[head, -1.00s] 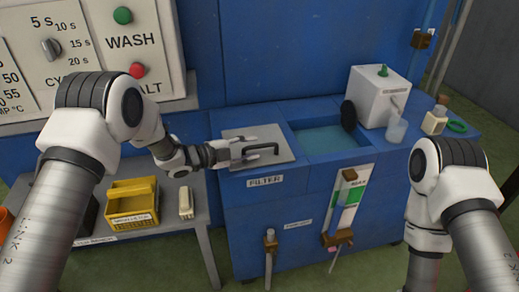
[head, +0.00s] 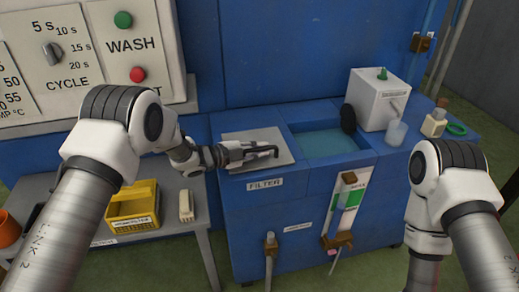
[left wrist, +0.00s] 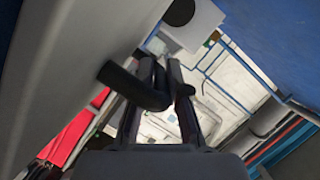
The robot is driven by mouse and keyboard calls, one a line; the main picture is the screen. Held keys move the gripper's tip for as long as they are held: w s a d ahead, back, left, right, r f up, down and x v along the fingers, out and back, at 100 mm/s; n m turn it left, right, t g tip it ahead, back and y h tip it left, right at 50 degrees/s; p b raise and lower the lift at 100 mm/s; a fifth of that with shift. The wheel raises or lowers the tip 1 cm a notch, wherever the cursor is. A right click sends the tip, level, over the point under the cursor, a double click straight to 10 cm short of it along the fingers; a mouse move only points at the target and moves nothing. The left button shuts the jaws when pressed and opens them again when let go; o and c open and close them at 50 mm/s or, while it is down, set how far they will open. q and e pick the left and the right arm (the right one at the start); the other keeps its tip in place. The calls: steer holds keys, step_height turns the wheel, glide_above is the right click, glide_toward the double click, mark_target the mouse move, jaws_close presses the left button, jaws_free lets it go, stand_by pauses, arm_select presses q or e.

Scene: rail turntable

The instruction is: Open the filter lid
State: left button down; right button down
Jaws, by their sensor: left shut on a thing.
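The filter lid (head: 237,137) is a flat grey plate on the blue cabinet, behind the FILTER label (head: 265,183). It lies flat in its place. Its black bar handle (head: 268,153) stands up from the plate. My left gripper (head: 246,151) is shut on the handle, reaching it from the left. In the left wrist view the two fingers of the gripper (left wrist: 160,95) close around the dark handle (left wrist: 125,82), and the grey lid (left wrist: 75,75) fills the left side. My right arm shows at the right of the head view, but its gripper is out of the picture.
An open tank of water (head: 325,141) lies right of the lid. A white box (head: 375,98) and a clear cup (head: 396,132) stand beyond it. A yellow bin (head: 133,207) and a pale block (head: 186,205) are on the side table (head: 180,233). The space above the lid is free.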

arm_select(q)
steer(key=shift+w+a+r+n+p, duration=0.15)
steer(key=shift+r+p, duration=0.15)
steer(key=shift+r, duration=0.15)
steer(key=shift+w+d+r+n+p, duration=0.15)
steer(key=shift+r+p, duration=0.15)
steer(key=shift+r, duration=0.15)
steer(key=r, duration=0.1)
steer(key=n+p, duration=0.1)
steer(key=w+r+g+p, duration=0.1)
steer(key=shift+a+r, duration=0.3)
steer(key=shift+r, duration=0.05)
steer(key=shift+w+a+r+p, duration=0.2)
steer(key=shift+w+r, duration=0.4)
steer(key=shift+r, duration=0.1)
steer(key=shift+w+a+r+p, duration=0.15)
steer(key=shift+w+a+r, duration=0.05)
steer(key=shift+w+r, duration=0.5)
steer(key=shift+w+a+r+p, duration=0.2)
steer(key=shift+w+r, duration=0.35)
steer(key=shift+r, duration=0.2)
steer(key=c, duration=1.2)
jaws_free()
steer(key=shift+f, duration=0.1)
steer(key=v, duration=1.2)
steer(key=shift+d, duration=0.1)
